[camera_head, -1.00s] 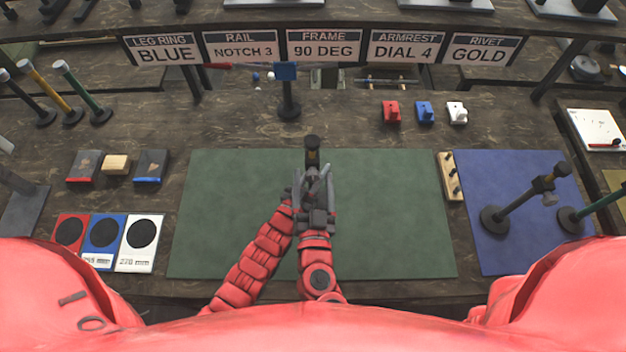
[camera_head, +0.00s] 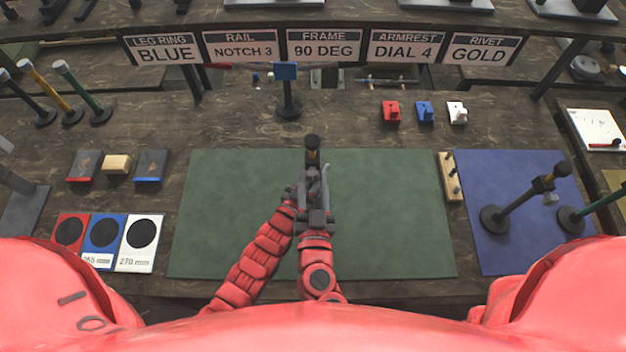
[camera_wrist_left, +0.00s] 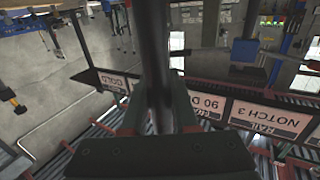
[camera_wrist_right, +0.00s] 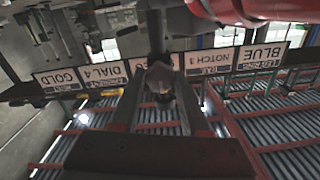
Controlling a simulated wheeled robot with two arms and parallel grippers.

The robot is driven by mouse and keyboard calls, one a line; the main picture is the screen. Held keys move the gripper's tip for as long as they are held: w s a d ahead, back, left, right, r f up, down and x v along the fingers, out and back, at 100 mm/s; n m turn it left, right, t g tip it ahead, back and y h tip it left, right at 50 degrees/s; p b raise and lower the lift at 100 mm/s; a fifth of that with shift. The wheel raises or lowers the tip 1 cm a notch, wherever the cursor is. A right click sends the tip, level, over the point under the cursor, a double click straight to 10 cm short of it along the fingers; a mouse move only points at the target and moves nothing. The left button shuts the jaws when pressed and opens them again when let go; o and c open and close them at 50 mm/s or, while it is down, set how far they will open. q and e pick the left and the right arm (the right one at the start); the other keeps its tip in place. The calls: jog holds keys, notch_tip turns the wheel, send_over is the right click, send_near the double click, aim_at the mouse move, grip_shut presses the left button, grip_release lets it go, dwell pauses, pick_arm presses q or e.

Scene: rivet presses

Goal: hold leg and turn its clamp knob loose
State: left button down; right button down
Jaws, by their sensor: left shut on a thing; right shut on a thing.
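The leg stands over the green mat (camera_head: 390,215), with its black cap (camera_head: 312,142) and yellow band showing above my grippers. My left gripper (camera_head: 303,190) is shut on the leg's dark shaft. That shaft (camera_wrist_left: 153,50) runs between its fingers in the left wrist view. My right gripper (camera_head: 322,185) is close beside it and shut on the clamp knob. In the right wrist view, the round grey knob (camera_wrist_right: 160,80) sits between its fingertips. The lower leg is hidden behind my grippers in the head view.
More legs stand on the blue mat (camera_head: 520,235) at right and at the far left. Red, blue and white plates (camera_head: 103,231) lie left of the green mat. A wooden block with pegs (camera_head: 451,176) borders its right edge. Most of the green mat is clear.

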jog(key=n, duration=1.2)
jog(key=shift+a+n, duration=0.1)
jog(key=shift+n, duration=0.2)
jog(key=n, duration=1.2)
jog(key=shift+f, duration=0.1)
dwell(0.4)
jog(key=shift+c, duration=1.9)
grip_release()
